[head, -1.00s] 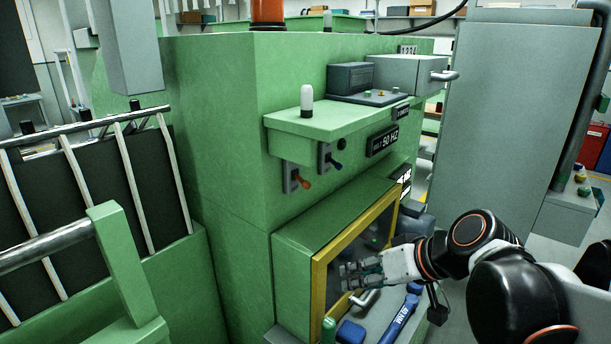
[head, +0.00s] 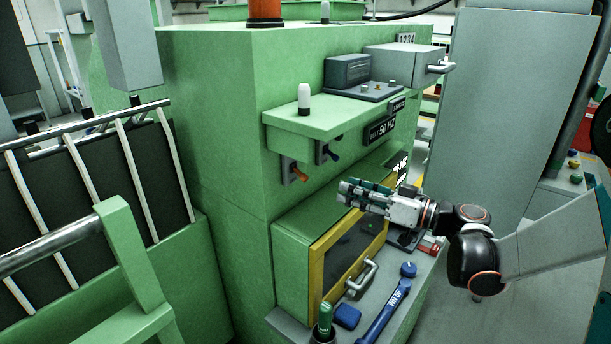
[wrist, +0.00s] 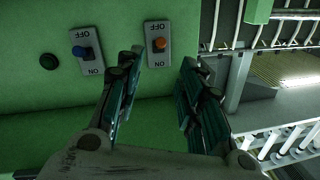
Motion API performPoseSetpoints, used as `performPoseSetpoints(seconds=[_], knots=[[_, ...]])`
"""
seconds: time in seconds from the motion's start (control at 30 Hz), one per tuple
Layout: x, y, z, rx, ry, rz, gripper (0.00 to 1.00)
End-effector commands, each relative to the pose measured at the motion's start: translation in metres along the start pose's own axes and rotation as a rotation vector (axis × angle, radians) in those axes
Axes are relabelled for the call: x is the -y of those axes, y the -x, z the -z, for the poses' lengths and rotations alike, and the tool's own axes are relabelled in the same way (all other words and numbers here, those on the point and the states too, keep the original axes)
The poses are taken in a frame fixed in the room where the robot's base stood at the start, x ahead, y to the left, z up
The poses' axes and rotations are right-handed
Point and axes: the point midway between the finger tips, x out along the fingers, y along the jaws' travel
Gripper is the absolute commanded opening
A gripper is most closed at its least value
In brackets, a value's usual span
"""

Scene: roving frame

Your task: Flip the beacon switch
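Two toggle switches are on the green cabinet front, under its shelf. The orange switch (head: 300,175) is on the left and the blue switch (head: 334,156) to its right; both levers slope down. I cannot read which is the beacon's. My gripper (head: 346,190) is below and right of them, apart from both, fingers pointing left. In the wrist view, turned upside down, the orange switch (wrist: 159,44) appears beyond the gap of my open, empty gripper (wrist: 160,78). The blue switch (wrist: 79,51) is left of the fingers. Both plates are marked ON and OFF.
The green shelf (head: 350,118) with a white lamp (head: 304,100) overhangs the switches. Below is a yellow-framed door (head: 318,272) with a handle. A blue tool (head: 385,315) and other items lie on the ledge. A round dark button (wrist: 49,61) is beside the blue switch.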

Motion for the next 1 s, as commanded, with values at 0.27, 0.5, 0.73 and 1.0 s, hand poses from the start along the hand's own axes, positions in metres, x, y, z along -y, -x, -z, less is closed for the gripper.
performPoseSetpoints(seconds=[0.27,0.5,0.73,1.0], knots=[[0.001,-0.049,-0.001,0.003,-0.002,0.004,0.35],[0.001,-0.094,-0.001,0.004,-0.002,0.003,0.35],[0.001,-0.123,-0.001,0.003,-0.002,0.001,0.35],[0.001,-0.131,-0.001,0.003,-0.002,-0.001,0.35]])
